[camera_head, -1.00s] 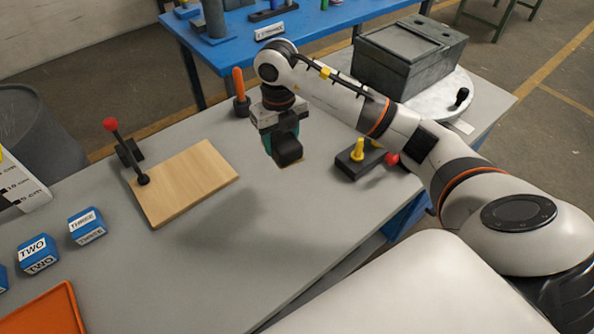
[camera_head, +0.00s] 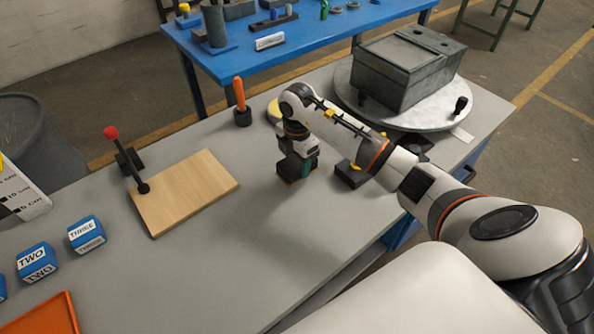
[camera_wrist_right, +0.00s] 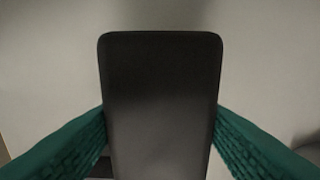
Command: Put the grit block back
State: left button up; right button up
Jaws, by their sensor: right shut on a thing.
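The grit block shows as a dark grey block with rounded corners in the right wrist view (camera_wrist_right: 160,105). My right gripper (camera_wrist_right: 160,140) is shut on it, a teal finger pressed to each side. In the head view the right gripper (camera_head: 297,167) points down over the grey bench, right of the wooden board, with the dark block at its tips. A thin brownish edge shows at the block's bottom. I cannot tell whether the block touches the bench. My left gripper is not in view.
A wooden board (camera_head: 188,192) with a red-knobbed lever (camera_head: 126,160) lies to the left. An orange-handled tool (camera_head: 240,100) stands behind. A black base (camera_head: 350,174) is close on the right. A grey box (camera_head: 408,68) sits on a round turntable. The bench front is clear.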

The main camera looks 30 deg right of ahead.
aim_at(297, 160)
notch_tip(297, 160, down, 4)
jog(key=shift+r, duration=0.15)
jog(key=shift+f, duration=0.25)
jog(key=o, duration=1)
jog(key=shift+c, duration=0.2)
notch_tip(297, 160, up, 12)
jog(key=shift+r+b, duration=0.15)
jog(key=shift+b, duration=0.55)
